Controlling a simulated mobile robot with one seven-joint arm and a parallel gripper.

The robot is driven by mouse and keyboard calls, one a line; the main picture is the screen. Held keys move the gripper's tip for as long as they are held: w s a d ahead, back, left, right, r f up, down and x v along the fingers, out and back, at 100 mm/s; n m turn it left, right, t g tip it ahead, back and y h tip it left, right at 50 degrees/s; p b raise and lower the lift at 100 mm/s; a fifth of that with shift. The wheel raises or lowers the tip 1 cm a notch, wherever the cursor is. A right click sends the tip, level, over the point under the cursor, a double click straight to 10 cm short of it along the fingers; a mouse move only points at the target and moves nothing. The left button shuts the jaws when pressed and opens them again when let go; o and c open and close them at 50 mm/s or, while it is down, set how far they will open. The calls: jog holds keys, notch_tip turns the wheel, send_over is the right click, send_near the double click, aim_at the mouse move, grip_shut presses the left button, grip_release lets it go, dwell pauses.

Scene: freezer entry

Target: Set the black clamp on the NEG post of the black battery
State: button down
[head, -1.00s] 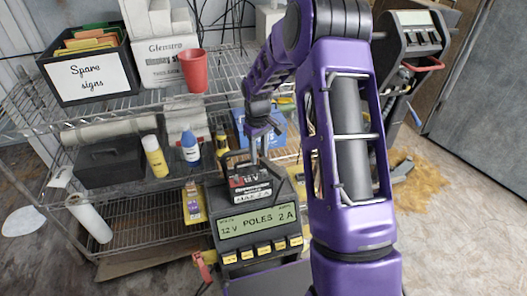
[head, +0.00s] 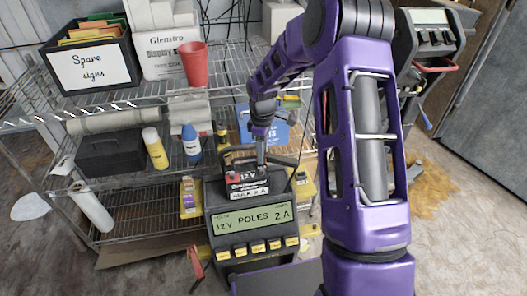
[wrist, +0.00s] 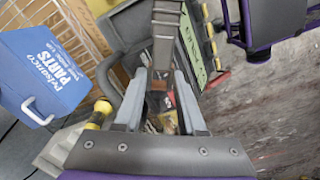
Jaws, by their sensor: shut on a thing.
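The black battery (head: 248,188), with a white 12 V label and a red part at its left, sits on top of the dark grey charger (head: 212,197). My gripper (head: 261,166) points down at the battery's rear right. In the wrist view my gripper (wrist: 158,92) has its two grey fingers around a dark, long thing, which I take to be the black clamp (wrist: 167,45). I cannot tell whether it touches the NEG post, which is hidden. The red clamp (head: 196,264) hangs at the charger's left side.
A wire shelf (head: 130,103) stands behind, with a red cup (head: 196,67), a blue bottle (head: 190,141) and a yellow bottle (head: 155,150). Another machine (head: 430,45) stands right. Open floor lies at the right.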

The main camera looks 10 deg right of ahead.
aim_at(263, 170)
jog(key=shift+f+b, duration=1.1)
jog(key=shift+f, duration=0.9)
jog(key=shift+f+b, duration=0.7)
jog(key=shift+f, duration=0.75)
dwell(0.5)
jog(key=shift+c, duration=2.1)
grip_release()
jog(key=shift+r, duration=0.1)
notch_tip(263, 170, up, 17)
jog(key=p, duration=0.3)
jog(key=shift+r, duration=0.2)
